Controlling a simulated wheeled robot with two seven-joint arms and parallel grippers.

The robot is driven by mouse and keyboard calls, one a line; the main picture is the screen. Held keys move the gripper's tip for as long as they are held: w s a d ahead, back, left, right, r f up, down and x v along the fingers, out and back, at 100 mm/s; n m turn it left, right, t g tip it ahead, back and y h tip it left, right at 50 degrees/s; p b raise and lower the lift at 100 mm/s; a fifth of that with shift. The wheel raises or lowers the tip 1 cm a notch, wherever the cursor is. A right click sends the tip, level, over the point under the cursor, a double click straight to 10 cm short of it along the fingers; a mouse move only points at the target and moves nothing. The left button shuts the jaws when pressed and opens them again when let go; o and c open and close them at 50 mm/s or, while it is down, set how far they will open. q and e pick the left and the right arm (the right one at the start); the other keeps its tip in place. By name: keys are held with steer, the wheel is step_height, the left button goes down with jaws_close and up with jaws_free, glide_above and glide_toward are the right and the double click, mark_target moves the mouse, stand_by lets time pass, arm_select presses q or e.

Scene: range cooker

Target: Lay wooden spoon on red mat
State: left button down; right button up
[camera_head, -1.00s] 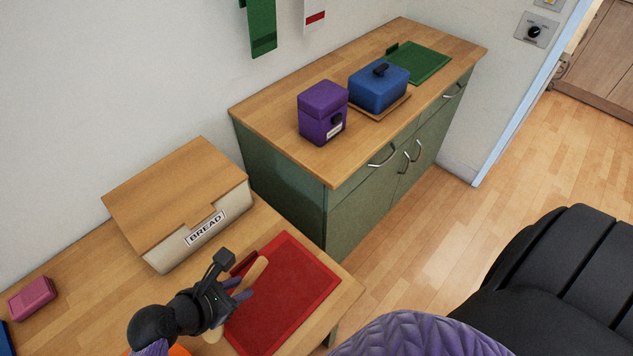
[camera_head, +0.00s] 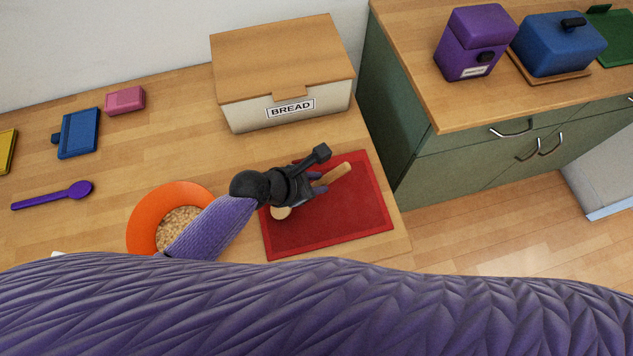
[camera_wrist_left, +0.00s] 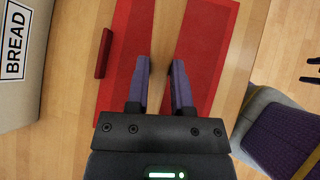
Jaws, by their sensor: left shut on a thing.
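The wooden spoon (camera_head: 335,174) is in my left gripper (camera_head: 318,184), over the red mat (camera_head: 350,220). Its handle end points to the upper right and its rounded head lies at the lower left, by the mat's left edge. The gripper covers the spoon's middle. In the left wrist view, the spoon (camera_wrist_left: 168,45) is a pale wooden strip between the fingers of the left gripper (camera_wrist_left: 160,66), with the red mat (camera_wrist_left: 207,50) on both sides. I cannot tell whether the spoon touches the mat. My right gripper is not in view.
The bread box (camera_head: 285,70) stands behind the mat. An orange bowl (camera_head: 140,222) with grainy contents is left of it, partly behind my arm. A purple spoon (camera_head: 55,195), blue board (camera_head: 79,134) and pink block (camera_head: 125,100) lie further left. The green cabinet (camera_head: 385,120) stands right.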

arm_select(q)
steer(key=c, duration=0.9)
jaws_free()
steer(key=o, duration=0.4)
steer(key=p+v, duration=0.5)
steer(key=v, duration=0.7)
steer(key=shift+r, duration=0.2)
steer(key=shift+d, duration=0.1)
